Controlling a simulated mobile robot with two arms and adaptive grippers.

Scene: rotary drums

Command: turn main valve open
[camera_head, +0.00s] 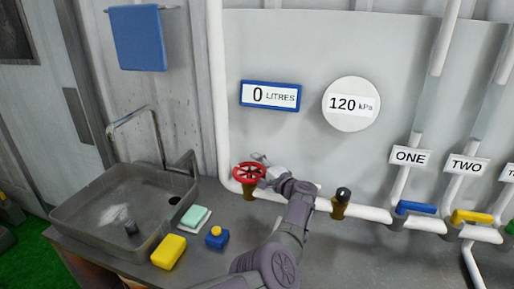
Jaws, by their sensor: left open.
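The main valve appears to be the red handwheel (242,178) on a brass body, fitted to the white pipe low on the wall panel. My left gripper (260,163) is at the right side and back of the wheel, its arm reaching up from the bottom middle. The gripper is open. It overlaps the wheel's rim in the picture; I cannot tell whether it touches it. My right gripper is not in view.
A display reads 0 litres (270,109) and a round gauge reads 120 kPa (344,121). A black-knobbed brass valve (338,209), a blue handle (416,208) and a yellow handle (472,216) lie right. A sink (75,214) and sponges are left.

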